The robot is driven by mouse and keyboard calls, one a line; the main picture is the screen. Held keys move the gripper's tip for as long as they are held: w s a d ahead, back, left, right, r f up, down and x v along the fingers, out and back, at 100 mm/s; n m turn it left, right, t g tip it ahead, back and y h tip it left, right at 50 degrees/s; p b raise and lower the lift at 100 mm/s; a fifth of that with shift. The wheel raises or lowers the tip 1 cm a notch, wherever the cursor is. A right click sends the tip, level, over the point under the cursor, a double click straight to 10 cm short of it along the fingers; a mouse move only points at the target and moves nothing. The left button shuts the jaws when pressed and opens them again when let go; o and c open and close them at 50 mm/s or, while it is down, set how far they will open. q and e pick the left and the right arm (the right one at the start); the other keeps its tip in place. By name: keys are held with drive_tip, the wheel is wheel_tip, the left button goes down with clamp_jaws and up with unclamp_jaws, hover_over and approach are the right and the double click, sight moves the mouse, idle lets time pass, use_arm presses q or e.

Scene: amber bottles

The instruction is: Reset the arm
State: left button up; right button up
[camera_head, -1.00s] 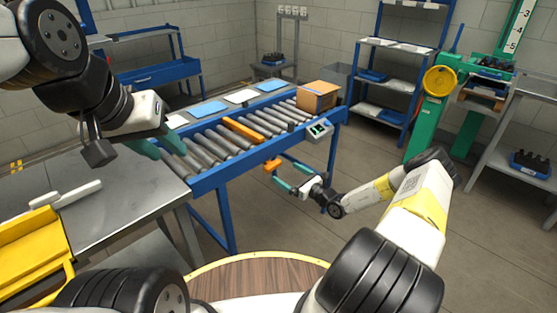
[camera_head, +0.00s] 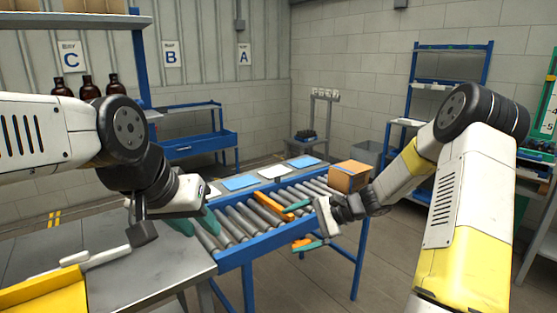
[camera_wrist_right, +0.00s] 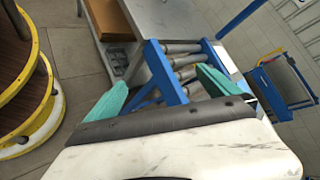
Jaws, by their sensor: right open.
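My left gripper (camera_head: 195,223) is over the near left end of the roller conveyor (camera_head: 262,241). Its green fingers show apart, with nothing seen between them; the wrist partly hides them. My right gripper (camera_head: 303,226) is at the conveyor's front side, its forearm coming down from the upper right. In the right wrist view its green fingers (camera_wrist_right: 165,92) are wide apart and empty, with the conveyor's rollers and blue frame beyond them. Three amber bottles (camera_head: 88,87) stand on a shelf at the upper left, under sign C.
A grey metal table (camera_head: 150,262) with a yellow tray (camera_head: 45,297) is at the lower left. A cardboard box (camera_head: 349,177) sits on the conveyor's far end. Blue and white mats (camera_head: 240,183) lie along its back side. Open floor shows right of the conveyor.

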drive_tip(key=s+d+r+n+t+h, duration=0.1)
drive_tip(key=s+d+r+n+h, duration=0.2)
drive_tip(key=s+r, duration=0.3)
drive_tip(key=s+d+r+n+t+h, duration=0.1)
drive_tip(key=s+d+r+n+h, duration=0.2)
drive_tip(key=s+r, duration=0.4)
drive_tip(key=s+d+r+n+t+h, duration=0.1)
drive_tip(key=s+d+r+n+h, duration=0.2)
drive_tip(key=s, duration=1)
drive_tip(key=shift+r+n+t+h, duration=0.4)
drive_tip(key=shift+r+n, duration=0.7)
drive_tip(key=shift+r, duration=0.55)
